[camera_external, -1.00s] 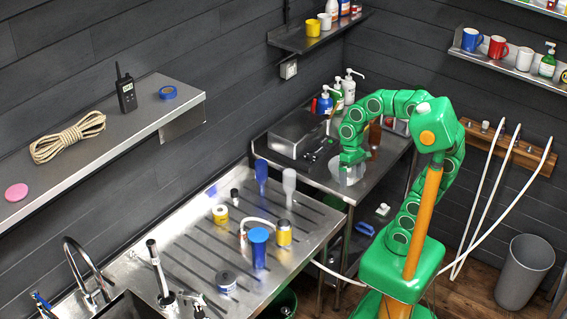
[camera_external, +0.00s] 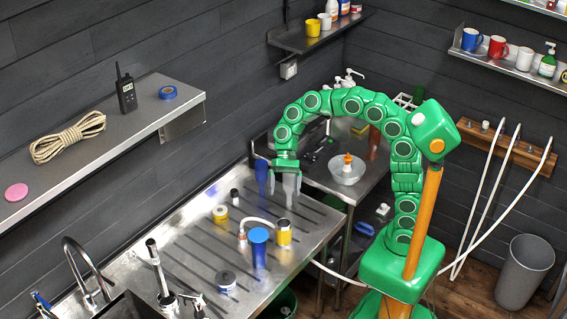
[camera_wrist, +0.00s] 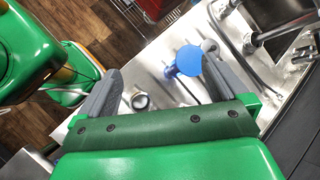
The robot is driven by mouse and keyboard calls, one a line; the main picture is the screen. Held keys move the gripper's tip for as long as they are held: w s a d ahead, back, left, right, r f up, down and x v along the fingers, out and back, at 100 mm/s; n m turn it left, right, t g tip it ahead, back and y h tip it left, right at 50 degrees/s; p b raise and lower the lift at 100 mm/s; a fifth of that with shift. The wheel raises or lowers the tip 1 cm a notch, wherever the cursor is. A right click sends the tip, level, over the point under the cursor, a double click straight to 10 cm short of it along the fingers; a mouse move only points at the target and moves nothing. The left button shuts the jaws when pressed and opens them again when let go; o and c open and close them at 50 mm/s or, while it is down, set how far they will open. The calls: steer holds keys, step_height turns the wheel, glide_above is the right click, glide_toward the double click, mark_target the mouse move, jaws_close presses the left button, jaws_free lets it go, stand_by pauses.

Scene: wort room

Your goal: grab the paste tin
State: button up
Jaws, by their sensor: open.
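Several small tins stand on the ribbed steel drainboard, and I cannot tell for sure which is the paste tin. A yellow tin with a dark top (camera_external: 284,233) stands right of a blue-topped item (camera_external: 259,236). My gripper (camera_external: 278,178) is open and empty above the back of the board, beyond these tins. In the wrist view, its fingers (camera_wrist: 162,70) spread around an open round rim (camera_wrist: 138,98) and the blue top (camera_wrist: 188,60), below them.
A blue upright piece (camera_external: 262,180) and a pale one (camera_external: 290,188) stand close to my gripper. A bowl (camera_external: 347,170) holding an orange-topped bottle sits on the rear bench. The tap (camera_external: 85,265) is at the left front.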

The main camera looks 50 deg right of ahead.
steer(key=shift+w+a+f+m+g+y, duration=1)
steer(key=shift+w+a, duration=1.5)
steer(key=shift+a, duration=3.5)
steer(key=shift+w+a+f+m+g+y, duration=0.85)
steer(key=shift+w+a+m, duration=1.25)
steer(key=shift+a, duration=3.85)
glide_toward(225, 281)
steer(key=shift+s+a+f+n+t+y, duration=0.2)
steer(key=shift+s+a, duration=0.1)
steer(key=shift+s, duration=0.1)
steer(key=shift+s+a+f+n+t+y, duration=0.1)
steer(key=shift+s+a+f+n+y, duration=0.15)
steer(key=shift+s, duration=0.2)
steer(key=shift+a+f, duration=0.15)
steer(key=shift+f, duration=0.2)
steer(key=shift+x, duration=3.8)
steer(key=shift+r, duration=0.1)
steer(key=c, duration=1.4)
